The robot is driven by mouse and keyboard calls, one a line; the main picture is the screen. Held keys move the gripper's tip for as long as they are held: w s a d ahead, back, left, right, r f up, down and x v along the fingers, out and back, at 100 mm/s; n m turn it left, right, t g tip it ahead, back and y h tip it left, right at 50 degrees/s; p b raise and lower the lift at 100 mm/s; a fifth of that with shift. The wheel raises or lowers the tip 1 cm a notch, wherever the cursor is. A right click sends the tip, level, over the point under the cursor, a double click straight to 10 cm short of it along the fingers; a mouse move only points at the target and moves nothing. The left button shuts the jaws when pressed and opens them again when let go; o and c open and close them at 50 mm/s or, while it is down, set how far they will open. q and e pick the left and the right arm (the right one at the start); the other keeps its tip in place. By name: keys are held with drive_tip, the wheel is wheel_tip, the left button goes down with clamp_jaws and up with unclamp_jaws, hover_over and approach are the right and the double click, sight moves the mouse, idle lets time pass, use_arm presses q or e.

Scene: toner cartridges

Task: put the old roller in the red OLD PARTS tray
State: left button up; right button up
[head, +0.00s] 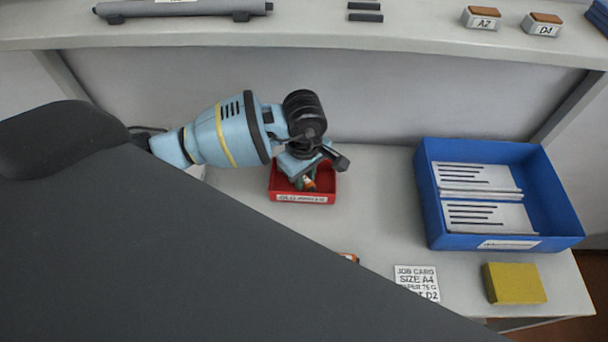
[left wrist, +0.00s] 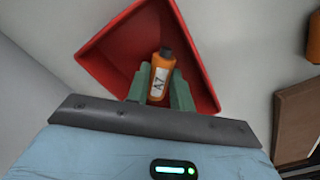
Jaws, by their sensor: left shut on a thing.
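The red OLD PARTS tray (head: 304,198) stands on the table, with its label on the front wall. My left gripper (head: 306,181) is over it, pointing down. In the left wrist view my left gripper's green fingers (left wrist: 160,92) are shut on a small orange roller (left wrist: 166,57) with a white label that seems to read A7. The roller is seen against the inside of the red tray (left wrist: 112,52); I cannot tell whether it touches the floor. No other part shows in the tray. My right gripper is not in view.
A blue bin (head: 432,205) with white packs stands right. A job card (head: 417,282) and a yellow block (head: 514,284) lie in front. Another orange thing (head: 349,257) is mostly hidden by a large dark shape. The back shelf holds blocks marked A2 (head: 482,19) and D4 (head: 542,25).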

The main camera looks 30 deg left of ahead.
use_arm(q)
drive_tip(key=shift+f, duration=0.2)
drive_tip(key=o, duration=0.9)
drive_tip(key=shift+o, duration=0.2)
drive_tip(key=shift+r, duration=3.95)
